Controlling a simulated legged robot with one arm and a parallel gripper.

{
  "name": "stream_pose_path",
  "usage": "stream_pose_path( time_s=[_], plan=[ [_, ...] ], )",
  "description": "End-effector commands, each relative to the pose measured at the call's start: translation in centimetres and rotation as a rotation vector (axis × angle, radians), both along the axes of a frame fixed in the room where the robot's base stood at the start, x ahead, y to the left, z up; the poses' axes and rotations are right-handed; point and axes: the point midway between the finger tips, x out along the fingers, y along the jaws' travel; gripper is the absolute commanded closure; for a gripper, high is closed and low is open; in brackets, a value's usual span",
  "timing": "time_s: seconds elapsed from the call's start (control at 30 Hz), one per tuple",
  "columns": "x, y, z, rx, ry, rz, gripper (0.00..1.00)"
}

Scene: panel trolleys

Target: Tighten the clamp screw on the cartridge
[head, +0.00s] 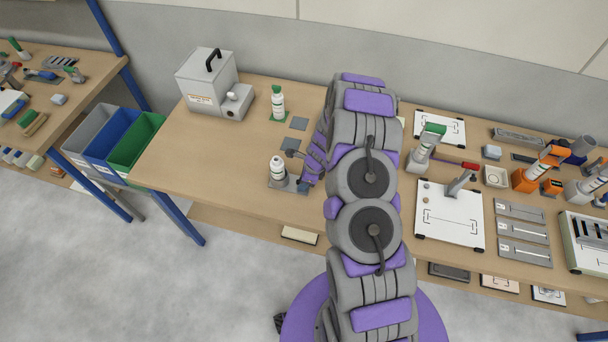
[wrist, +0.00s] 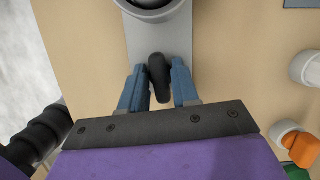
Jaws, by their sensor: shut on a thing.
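The cartridge (head: 277,168) is a white bottle-like cylinder with a white top, upright on a grey base plate (head: 276,185) near the bench's front edge. In the wrist view only part of its round grey holder (wrist: 152,10) shows at the top edge. A dark clamp screw knob (wrist: 159,72) stands out from the holder side above the grey plate. My gripper (wrist: 157,84) has its two blue fingers on either side of this knob, shut on it. In the head view my purple wrist hides the knob and most of the fingers.
A green-capped bottle (head: 278,104) stands on a green pad behind, next to a grey machine (head: 212,85). A white board (head: 449,222) with a small stand lies to the right, with several tools beyond. Bins (head: 137,139) stand left of the bench.

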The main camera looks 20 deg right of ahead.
Motion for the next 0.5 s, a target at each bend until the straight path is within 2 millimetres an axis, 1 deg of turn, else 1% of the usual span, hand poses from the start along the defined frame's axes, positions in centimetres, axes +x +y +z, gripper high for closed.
stream_pose_path(
  time_s=[0.03,0.13,0.17,0.37,0.5],
  plan=[
    [0.04,0.11,0.32,0.0,-0.001,-0.054,0.69],
    [0.16,-0.03,0.0,-0.001,-0.003,-0.04,0.59],
    [0.15,-0.02,-0.01,0.0,-0.004,-0.039,0.58],
    [0.14,-0.02,0.04,0.0,-0.004,-0.036,0.58],
    [0.15,-0.02,0.93,0.0,-0.005,-0.035,0.58]
  ],
)
